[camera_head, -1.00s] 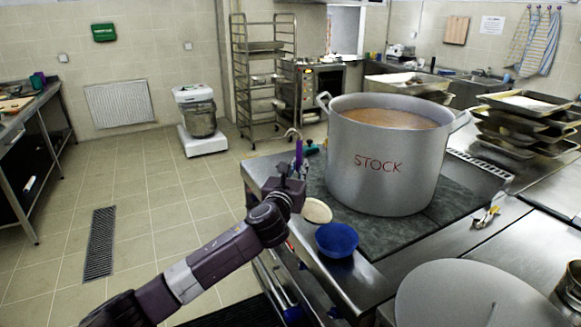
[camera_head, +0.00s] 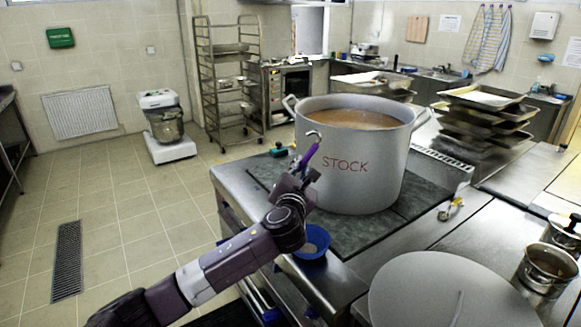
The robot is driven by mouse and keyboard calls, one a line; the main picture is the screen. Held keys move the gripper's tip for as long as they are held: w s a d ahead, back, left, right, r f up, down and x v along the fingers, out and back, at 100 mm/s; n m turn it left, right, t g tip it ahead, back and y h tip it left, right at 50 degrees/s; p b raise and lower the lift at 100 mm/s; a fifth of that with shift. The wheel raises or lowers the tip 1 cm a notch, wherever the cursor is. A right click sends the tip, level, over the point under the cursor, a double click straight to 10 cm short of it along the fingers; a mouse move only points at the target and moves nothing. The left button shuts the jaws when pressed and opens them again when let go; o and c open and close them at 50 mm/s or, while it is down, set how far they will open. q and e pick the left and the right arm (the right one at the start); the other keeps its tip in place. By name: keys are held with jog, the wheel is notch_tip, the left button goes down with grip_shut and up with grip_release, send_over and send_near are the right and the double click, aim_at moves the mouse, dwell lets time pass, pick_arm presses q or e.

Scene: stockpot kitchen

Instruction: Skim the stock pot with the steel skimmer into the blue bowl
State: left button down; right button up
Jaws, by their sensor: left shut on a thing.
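The big steel stock pot (camera_head: 352,165), marked STOCK, stands on the dark cooktop, full of brown liquid (camera_head: 350,119). My left gripper (camera_head: 300,178) is shut on the purple handle of the skimmer (camera_head: 309,155), just left of the pot. The handle is tilted, with its steel hook end up, in front of the pot wall. The blue bowl (camera_head: 320,254) sits at the cooktop's front left edge, partly behind my left arm. Something pale shows inside the bowl; I cannot tell whether it is the skimmer's head or scum. My right gripper is out of view.
A large round steel lid (camera_head: 425,290) lies on the counter at the front right. Small pots (camera_head: 548,266) stand at the far right, stacked trays (camera_head: 485,115) behind.

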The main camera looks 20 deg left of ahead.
pick_arm(q)
jog(key=w+d+f+m+p, duration=0.1)
jog(key=d+f+m+p, duration=0.1)
jog(key=d, duration=0.5)
jog(key=w+d+f+m+p, duration=0.1)
jog(key=d+f+m+p, duration=0.2)
jog(key=d+m, duration=0.4)
jog(key=shift+w+f+m, duration=0.25)
jog(key=shift+f+m, duration=0.05)
jog(key=shift+f, duration=0.15)
dwell(0.5)
jog(key=shift+d+f, duration=0.1)
jog(key=shift+f, duration=0.05)
dwell(0.9)
